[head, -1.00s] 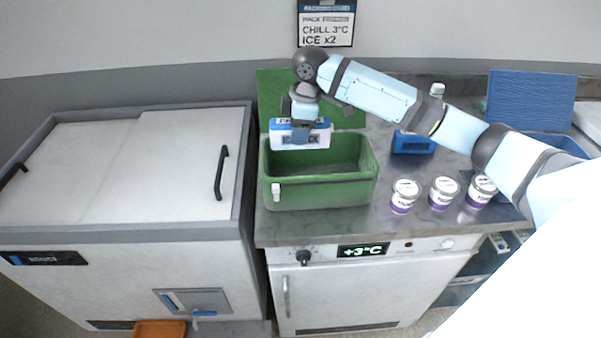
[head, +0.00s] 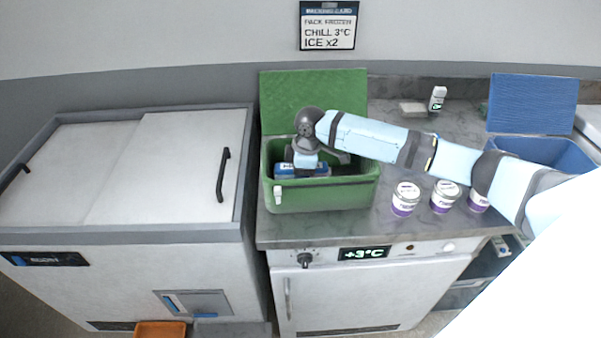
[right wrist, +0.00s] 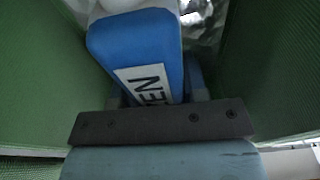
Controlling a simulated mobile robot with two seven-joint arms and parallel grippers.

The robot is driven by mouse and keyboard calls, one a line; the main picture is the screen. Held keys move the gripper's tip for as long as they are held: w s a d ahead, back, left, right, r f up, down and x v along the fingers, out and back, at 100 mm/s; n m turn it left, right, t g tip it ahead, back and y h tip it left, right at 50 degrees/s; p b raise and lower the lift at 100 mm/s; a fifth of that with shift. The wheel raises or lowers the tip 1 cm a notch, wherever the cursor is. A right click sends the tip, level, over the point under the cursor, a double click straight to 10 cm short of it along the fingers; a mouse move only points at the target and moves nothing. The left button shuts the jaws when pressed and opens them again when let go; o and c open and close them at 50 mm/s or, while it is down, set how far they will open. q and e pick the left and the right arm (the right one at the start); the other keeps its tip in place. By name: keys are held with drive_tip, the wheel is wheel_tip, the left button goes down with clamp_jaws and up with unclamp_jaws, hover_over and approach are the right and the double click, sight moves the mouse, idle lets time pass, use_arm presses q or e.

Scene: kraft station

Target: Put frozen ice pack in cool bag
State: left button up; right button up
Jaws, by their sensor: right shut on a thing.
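The green cool bag (head: 325,197) stands open on the counter, its lid (head: 313,97) raised behind it. My right gripper (head: 303,168) reaches down inside the bag, shut on a blue and white ice pack (head: 285,171). In the right wrist view the ice pack (right wrist: 142,48), with "EN" lettering visible, sits at the jaws between the green walls. A shiny silver lining shows beyond it. I cannot tell whether the pack touches the bottom. The left gripper is not in view.
Several white and purple tubs (head: 406,198) stand right of the bag. A blue cool bag (head: 545,150) stands open at the far right. A closed chest freezer (head: 120,170) is on the left. A sign (head: 327,26) hangs on the wall.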

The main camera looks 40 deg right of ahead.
drive_tip(key=o, duration=1.1)
drive_tip(key=shift+f, duration=0.1)
drive_tip(key=r, duration=0.4)
drive_tip(key=d+r, duration=0.1)
drive_tip(key=r, duration=0.3)
drive_tip(key=s+r, duration=0.1)
drive_tip(key=r, duration=0.3)
drive_tip(key=shift+d+r, duration=0.1)
drive_tip(key=shift+d, duration=0.15)
